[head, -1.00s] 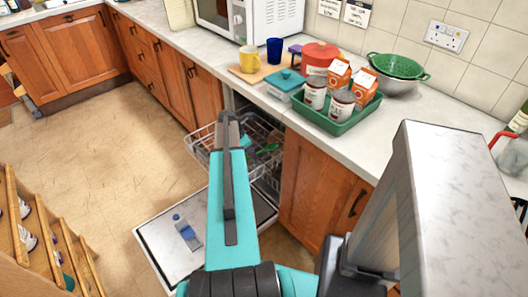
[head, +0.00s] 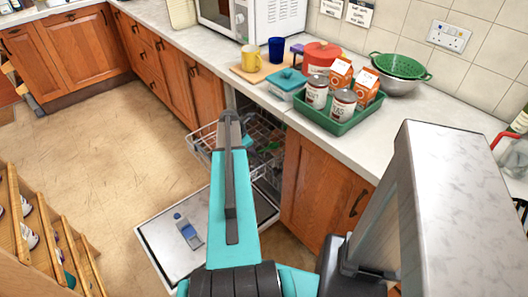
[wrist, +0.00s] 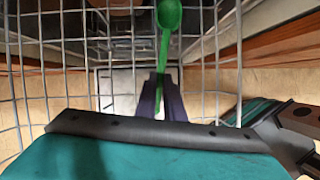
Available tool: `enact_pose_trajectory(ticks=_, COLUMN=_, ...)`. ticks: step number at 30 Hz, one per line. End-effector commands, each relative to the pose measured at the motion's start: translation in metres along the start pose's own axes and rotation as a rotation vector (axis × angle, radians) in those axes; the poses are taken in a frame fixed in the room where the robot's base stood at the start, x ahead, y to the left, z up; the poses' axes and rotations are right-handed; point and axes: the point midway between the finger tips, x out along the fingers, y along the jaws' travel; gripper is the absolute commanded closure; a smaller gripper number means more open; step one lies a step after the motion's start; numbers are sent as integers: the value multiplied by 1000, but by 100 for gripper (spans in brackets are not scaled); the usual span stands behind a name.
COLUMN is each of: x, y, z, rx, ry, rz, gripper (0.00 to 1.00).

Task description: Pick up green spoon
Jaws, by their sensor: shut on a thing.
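The green spoon (wrist: 165,45) shows in the wrist view, with its bowl at the top edge and its handle running down between my fingertips. My gripper (wrist: 160,97) is shut on the handle. Wires of the dishwasher rack (wrist: 215,65) surround the view on both sides. In the head view the pulled-out rack (head: 266,141) is partly behind my arm. My gripper and the spoon cannot be made out there.
On the counter stand a green tray (head: 335,128) of cans and cartons, a teal-lidded box (head: 287,83), mugs and a red pot (head: 321,56).

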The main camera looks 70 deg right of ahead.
Motion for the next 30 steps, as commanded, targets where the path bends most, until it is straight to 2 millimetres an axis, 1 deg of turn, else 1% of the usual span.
enact_pose_trajectory(ticks=8, x=-2, y=0, z=1, rx=1, ry=0, rz=0, gripper=100)
enact_pose_trajectory(ticks=14, x=-13, y=0, z=6, rx=1, ry=-1, rz=2, gripper=100)
enact_pose_trajectory(ticks=20, x=-35, y=0, z=15, rx=2, ry=-2, rz=2, gripper=100)
enact_pose_trajectory(ticks=30, x=-89, y=0, z=38, rx=3, ry=-1, rz=3, gripper=100)
